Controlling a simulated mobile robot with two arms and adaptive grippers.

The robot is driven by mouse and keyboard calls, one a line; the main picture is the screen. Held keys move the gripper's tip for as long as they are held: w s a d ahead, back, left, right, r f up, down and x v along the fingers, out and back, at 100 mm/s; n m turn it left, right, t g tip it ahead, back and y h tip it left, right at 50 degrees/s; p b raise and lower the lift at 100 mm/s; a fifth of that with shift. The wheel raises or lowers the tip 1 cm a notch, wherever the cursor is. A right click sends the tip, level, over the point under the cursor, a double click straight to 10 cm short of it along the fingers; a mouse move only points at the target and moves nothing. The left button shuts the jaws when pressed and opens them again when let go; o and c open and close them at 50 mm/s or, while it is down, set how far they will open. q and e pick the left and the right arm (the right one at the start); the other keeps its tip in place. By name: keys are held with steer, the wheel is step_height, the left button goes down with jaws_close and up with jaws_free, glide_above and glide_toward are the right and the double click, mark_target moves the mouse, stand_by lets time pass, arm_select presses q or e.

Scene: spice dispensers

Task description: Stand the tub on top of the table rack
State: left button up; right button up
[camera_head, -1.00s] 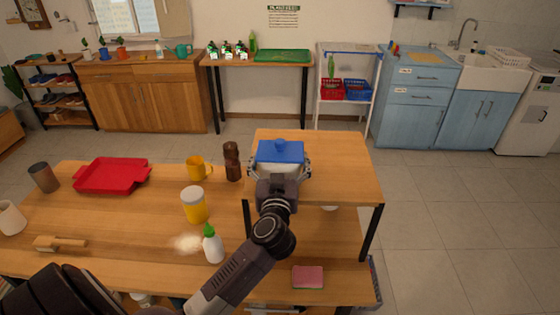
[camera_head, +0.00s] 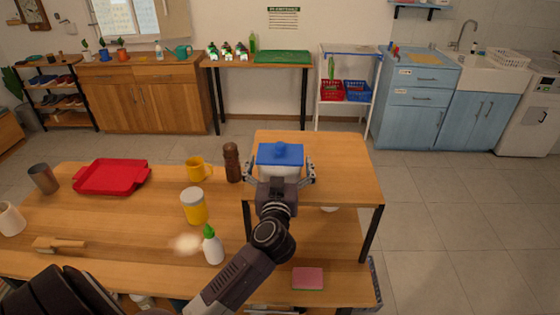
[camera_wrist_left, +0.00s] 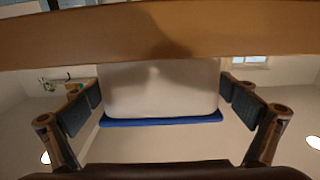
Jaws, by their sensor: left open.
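The tub (camera_head: 281,157) is white with a blue lid and stands upright on the wooden top of the table rack (camera_head: 345,170). My left gripper (camera_head: 281,168) is open, with one finger on either side of the tub. The left wrist view shows an inverted picture: the tub (camera_wrist_left: 160,92) has its base against the rack's board (camera_wrist_left: 160,32) and its blue lid away from it. Gaps show between the tub's sides and both finger pads. My right gripper is not in view.
Left of the rack, the table holds a brown pepper mill (camera_head: 232,162), a yellow mug (camera_head: 198,169), a yellow jar (camera_head: 194,207), a green-capped bottle (camera_head: 213,246) and a red tray (camera_head: 112,177). A pink sponge (camera_head: 308,278) lies in front of the rack. The rack top's right side is clear.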

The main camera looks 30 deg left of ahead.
arm_select(q)
steer(key=b+v, duration=0.1)
steer(key=v, duration=1)
steer(key=shift+s, duration=0.35)
steer(key=shift+d, duration=0.1)
